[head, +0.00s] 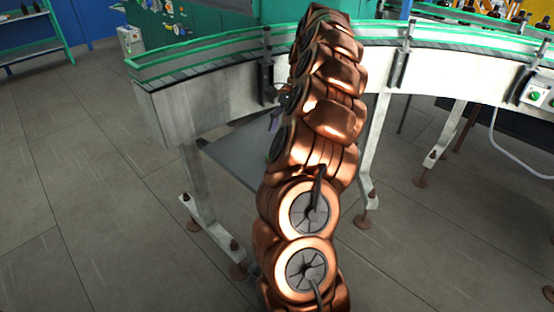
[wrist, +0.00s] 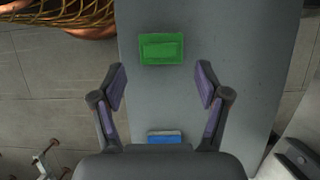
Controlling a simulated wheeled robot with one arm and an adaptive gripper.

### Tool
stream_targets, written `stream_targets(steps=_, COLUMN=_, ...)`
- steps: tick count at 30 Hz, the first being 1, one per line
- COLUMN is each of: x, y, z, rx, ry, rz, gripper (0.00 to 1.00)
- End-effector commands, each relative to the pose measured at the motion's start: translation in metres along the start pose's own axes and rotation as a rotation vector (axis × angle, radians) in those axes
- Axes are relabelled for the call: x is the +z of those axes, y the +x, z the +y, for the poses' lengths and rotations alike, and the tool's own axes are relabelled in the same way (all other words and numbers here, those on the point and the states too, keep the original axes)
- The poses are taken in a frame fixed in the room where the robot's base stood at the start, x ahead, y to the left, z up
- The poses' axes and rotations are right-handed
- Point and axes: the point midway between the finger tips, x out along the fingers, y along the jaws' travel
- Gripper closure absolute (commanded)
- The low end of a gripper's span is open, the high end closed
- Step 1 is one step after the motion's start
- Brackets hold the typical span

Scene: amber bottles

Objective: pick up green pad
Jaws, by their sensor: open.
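The green pad (wrist: 161,48) lies flat on a grey board (wrist: 262,70) in the wrist view, above and between my fingertips in the picture. My gripper (wrist: 161,85) is open and empty, with its two fingers spread wide and apart from the pad. In the head view my copper-coloured arm hides most of the board (head: 236,158), and the pad does not show there.
A blue and grey block (wrist: 164,137) lies on the board between my finger bases in the wrist view. A curved conveyor (head: 215,78) with green rails runs above the board on legs. Grey floor (head: 90,190) is open at the left.

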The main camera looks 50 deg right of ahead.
Motion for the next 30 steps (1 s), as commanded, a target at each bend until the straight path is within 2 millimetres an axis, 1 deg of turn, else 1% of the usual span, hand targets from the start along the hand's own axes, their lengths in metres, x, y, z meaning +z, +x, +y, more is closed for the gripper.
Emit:
stream_targets(steps=11, x=0.001, y=0.014, z=0.0, rx=-0.001, ry=-0.002, rz=-0.001, gripper=0.25)
stream_targets(steps=17, x=0.003, y=0.03, z=0.0, rx=0.001, ry=-0.003, rz=-0.002, gripper=0.25)
stream_targets(steps=21, x=0.003, y=0.046, z=0.0, rx=0.003, ry=-0.003, rz=-0.003, gripper=0.25)
stream_targets(steps=24, x=0.003, y=0.055, z=-0.001, rx=0.0, ry=-0.002, rz=0.0, gripper=0.25)
stream_targets(steps=30, x=0.002, y=0.06, z=-0.001, rx=-0.001, ry=-0.002, rz=0.001, gripper=0.25)
